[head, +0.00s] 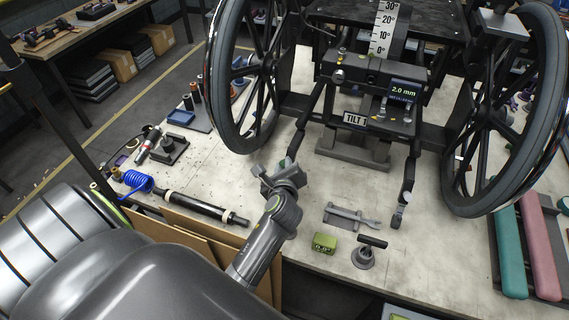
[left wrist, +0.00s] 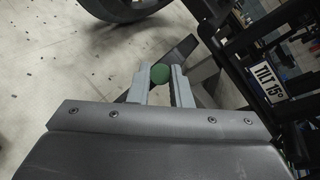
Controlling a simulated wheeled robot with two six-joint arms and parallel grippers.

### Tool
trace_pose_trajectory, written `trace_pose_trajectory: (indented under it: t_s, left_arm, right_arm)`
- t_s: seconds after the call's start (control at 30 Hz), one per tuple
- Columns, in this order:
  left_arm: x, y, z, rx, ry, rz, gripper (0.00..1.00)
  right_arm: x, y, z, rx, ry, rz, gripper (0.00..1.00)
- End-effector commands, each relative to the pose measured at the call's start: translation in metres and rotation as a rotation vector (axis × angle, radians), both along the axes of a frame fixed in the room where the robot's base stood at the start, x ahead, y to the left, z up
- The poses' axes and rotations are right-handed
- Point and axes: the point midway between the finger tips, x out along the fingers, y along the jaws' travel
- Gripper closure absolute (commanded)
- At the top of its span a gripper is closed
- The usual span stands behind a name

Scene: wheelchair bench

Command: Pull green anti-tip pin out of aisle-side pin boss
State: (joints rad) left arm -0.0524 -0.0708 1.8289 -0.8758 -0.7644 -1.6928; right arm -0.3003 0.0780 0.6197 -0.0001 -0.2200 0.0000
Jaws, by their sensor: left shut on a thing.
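The green anti-tip pin (left wrist: 160,74) shows as a round green head between the fingertips of my left gripper (left wrist: 162,84) in the left wrist view. The gripper is shut on it. A dark angled bar (left wrist: 178,55) of the chair passes just behind the pin; the boss itself is hidden or too dark to tell. In the head view my left gripper (head: 283,176) is at the lower end of the chair's left rear tube (head: 299,137), and the pin is hidden there. I cannot tell how deep the pin sits. My right gripper is not in view.
The wheelchair's large wheels (head: 243,80) flank the tube. A wrench (head: 350,216), a green gauge box (head: 325,243) and a T-handled tool (head: 363,256) lie right of my left arm. A gas strut (head: 195,207) and a blue coil (head: 138,182) lie to the left.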

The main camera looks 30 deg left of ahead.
Motion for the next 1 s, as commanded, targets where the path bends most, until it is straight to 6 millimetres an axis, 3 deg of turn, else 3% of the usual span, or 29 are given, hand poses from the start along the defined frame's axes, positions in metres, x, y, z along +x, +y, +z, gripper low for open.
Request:
trace_pose_trajectory:
  t_s: [1.0]
  left_arm:
    - [-0.023, -0.006, 0.021, 0.000, 0.000, 0.000, 1.00]
  right_arm:
    - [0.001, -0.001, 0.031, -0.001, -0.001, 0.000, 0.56]
